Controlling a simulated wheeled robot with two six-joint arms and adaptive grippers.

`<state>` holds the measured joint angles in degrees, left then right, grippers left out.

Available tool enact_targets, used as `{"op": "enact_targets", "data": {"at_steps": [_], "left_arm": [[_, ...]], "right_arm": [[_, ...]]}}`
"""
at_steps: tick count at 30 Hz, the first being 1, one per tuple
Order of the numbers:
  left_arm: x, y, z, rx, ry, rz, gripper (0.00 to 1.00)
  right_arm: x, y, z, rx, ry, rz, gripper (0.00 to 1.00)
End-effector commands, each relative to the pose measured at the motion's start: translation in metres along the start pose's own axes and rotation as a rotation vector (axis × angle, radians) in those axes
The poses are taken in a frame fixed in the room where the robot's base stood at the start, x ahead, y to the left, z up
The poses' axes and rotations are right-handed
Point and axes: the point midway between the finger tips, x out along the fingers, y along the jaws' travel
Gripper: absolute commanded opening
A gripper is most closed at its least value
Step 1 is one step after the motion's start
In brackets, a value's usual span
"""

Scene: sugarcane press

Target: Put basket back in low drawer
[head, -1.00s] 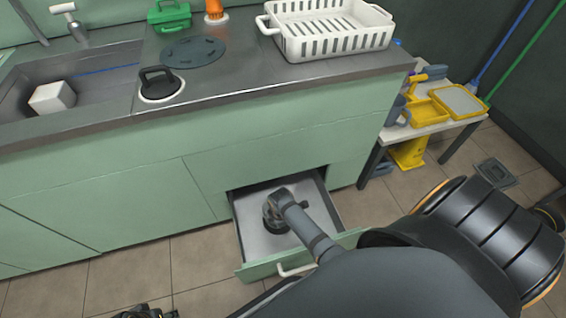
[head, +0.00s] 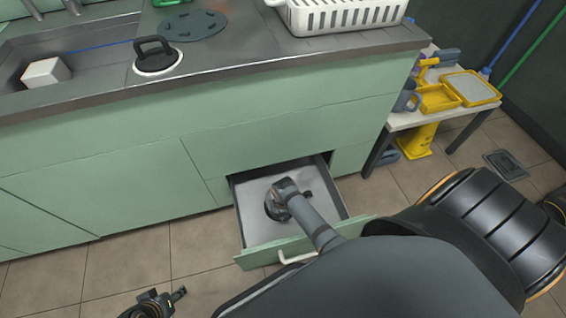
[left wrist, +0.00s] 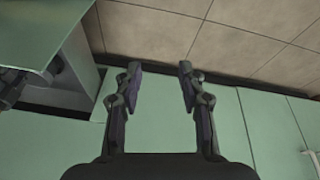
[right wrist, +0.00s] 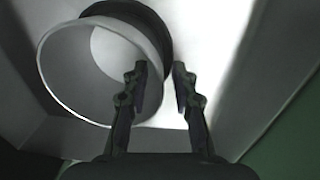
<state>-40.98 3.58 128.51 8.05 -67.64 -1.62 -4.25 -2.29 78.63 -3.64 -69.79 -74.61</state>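The low drawer (head: 257,250) is pulled open below the counter in the head view. My right gripper (right wrist: 159,68) is inside it, fingers apart. In the right wrist view a round, hollow, grey basket (right wrist: 78,78) with a pale rim lies tilted in the drawer. Its wall is right by the left finger; I cannot tell whether they touch. In the head view my right gripper and arm hide most of the basket. My left gripper (left wrist: 160,68) is open and empty, low over the floor at the bottom of the head view (head: 180,293).
On the counter stand a white dish rack (head: 345,14) and a black-handled lid (head: 155,58). A white block (head: 46,72) lies in the sink. A side table (head: 420,117) with yellow trays stands at the right. The floor left of the drawer is clear.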

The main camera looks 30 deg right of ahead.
Motion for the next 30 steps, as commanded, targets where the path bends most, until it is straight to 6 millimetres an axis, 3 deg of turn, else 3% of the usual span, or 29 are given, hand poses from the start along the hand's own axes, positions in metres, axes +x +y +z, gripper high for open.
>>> {"op": "enact_targets", "data": {"at_steps": [9, 18, 21, 24, 30], "left_arm": [[-0.003, 0.0, 0.0, 0.0, -0.004, -0.001, 0.4], [-0.052, -0.011, -0.008, 0.009, -0.188, -0.06, 0.4], [-0.059, -0.017, -0.007, 0.005, -0.242, -0.081, 0.4], [-0.033, -0.022, 0.001, 0.0, -0.239, -0.088, 0.4], [-0.012, -0.028, 0.005, -0.003, -0.23, -0.095, 0.4]], "right_arm": [[-0.007, 0.0, 0.0, 0.0, 0.0, -0.001, 0.28], [-0.082, 0.001, 0.0, 0.001, 0.001, 0.001, 0.28], [-0.104, 0.001, 0.0, 0.001, 0.001, 0.001, 0.28], [-0.112, 0.001, 0.0, 0.0, 0.0, 0.0, 0.28], [-0.123, 0.0, 0.0, 0.0, 0.0, -0.001, 0.28]]}}
